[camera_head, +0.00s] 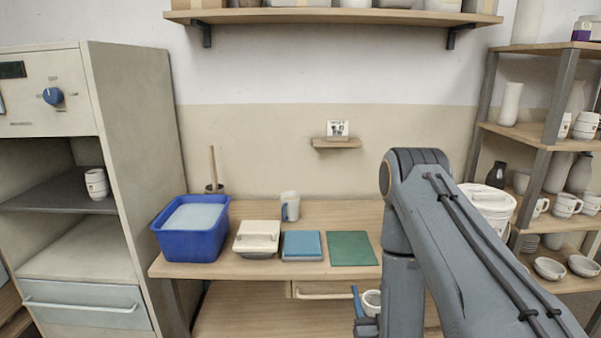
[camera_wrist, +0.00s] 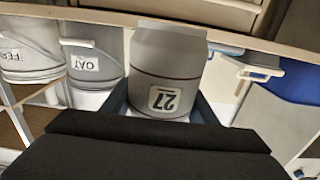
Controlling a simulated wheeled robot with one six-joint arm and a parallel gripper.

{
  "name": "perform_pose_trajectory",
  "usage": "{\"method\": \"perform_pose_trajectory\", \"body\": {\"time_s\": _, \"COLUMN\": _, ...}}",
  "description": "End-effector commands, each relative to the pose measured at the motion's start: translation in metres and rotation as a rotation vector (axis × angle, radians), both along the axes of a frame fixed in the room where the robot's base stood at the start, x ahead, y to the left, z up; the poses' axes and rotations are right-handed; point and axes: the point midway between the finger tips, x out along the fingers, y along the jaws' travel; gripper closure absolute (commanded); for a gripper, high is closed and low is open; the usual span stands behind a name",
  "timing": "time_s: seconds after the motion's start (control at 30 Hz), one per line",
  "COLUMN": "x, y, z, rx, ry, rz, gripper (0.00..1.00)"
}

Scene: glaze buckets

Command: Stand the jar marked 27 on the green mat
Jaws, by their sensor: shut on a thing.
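The jar marked 27 (camera_wrist: 168,72) is pale with a dark line round it and a square number label. It sits between the fingers of my gripper (camera_wrist: 162,108) in the wrist view, which is shut on it. In the head view, my gripper (camera_head: 362,308) and part of the white jar (camera_head: 372,300) show low, in front of the bench's front edge and below the mat in the picture. My arm hides part of them. The green mat (camera_head: 352,248) lies flat and bare on the bench top.
A mug (camera_head: 291,206) stands behind. A white bucket (camera_head: 490,200) is right of my arm. In the wrist view, the OAT bucket (camera_wrist: 90,58) stands left.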

Motion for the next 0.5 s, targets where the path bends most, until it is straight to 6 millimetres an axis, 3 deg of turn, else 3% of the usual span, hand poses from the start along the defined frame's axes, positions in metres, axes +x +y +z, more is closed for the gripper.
{"method": "perform_pose_trajectory", "body": {"time_s": 0.17, "x": 0.02, "y": 0.0, "z": 0.002, "rx": 0.0, "ry": -0.008, "rz": 0.0, "gripper": 0.84}}
{"method": "perform_pose_trajectory", "body": {"time_s": 0.27, "x": 0.05, "y": 0.0, "z": 0.005, "rx": 0.0, "ry": -0.011, "rz": 0.0, "gripper": 0.84}}
{"method": "perform_pose_trajectory", "body": {"time_s": 0.5, "x": 0.142, "y": 0.0, "z": 0.033, "rx": 0.0, "ry": -0.015, "rz": 0.0, "gripper": 0.84}}
